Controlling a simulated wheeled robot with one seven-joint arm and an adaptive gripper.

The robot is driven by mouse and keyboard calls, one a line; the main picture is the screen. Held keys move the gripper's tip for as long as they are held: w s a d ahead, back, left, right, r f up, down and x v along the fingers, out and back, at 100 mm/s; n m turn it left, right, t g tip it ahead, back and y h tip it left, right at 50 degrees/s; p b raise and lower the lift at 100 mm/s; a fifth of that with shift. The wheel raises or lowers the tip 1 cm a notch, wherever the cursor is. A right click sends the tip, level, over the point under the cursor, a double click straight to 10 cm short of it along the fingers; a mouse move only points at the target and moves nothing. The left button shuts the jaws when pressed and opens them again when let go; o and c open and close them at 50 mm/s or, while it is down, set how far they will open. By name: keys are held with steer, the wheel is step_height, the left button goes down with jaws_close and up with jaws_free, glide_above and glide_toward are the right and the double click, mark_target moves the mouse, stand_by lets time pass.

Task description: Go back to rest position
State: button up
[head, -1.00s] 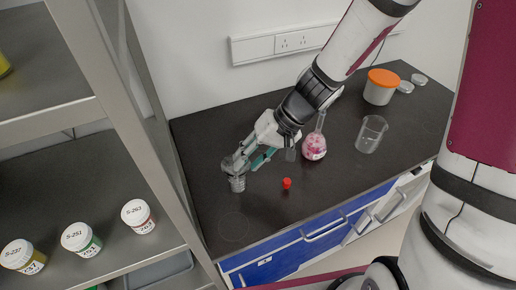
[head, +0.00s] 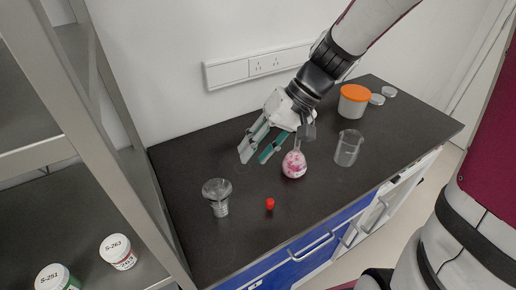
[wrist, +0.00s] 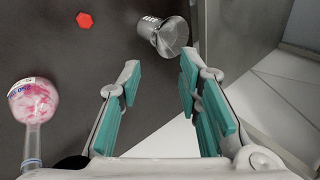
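My gripper (head: 254,152) is open and empty above the black bench top, behind and to the right of a clear glass vessel with a wide flared top (head: 217,196). In the wrist view the open fingers (wrist: 155,100) have teal pads with nothing between them, and the glass vessel (wrist: 165,36) stands beyond the fingertips. A round flask with pink and white contents (head: 294,164) stands on the bench just right of the gripper; it also shows in the wrist view (wrist: 33,100). A small red cap (head: 270,204) lies on the bench in front.
A metal shelf with white-lidded jars (head: 117,251) rises at the left. A socket strip (head: 255,68) is on the back wall.

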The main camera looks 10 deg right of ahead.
stand_by(0.3)
steer(key=s+d+r+t+h, duration=0.2)
steer(key=s+d+r+h, duration=0.1)
steer(key=s, duration=0.4)
steer(key=s+d+r+t+h, duration=0.2)
steer(key=s+d+r+h, duration=0.2)
steer(key=s+r, duration=0.4)
steer(key=shift+s+d, duration=0.2)
steer(key=shift+d, duration=0.55)
steer(key=shift+a, duration=0.1)
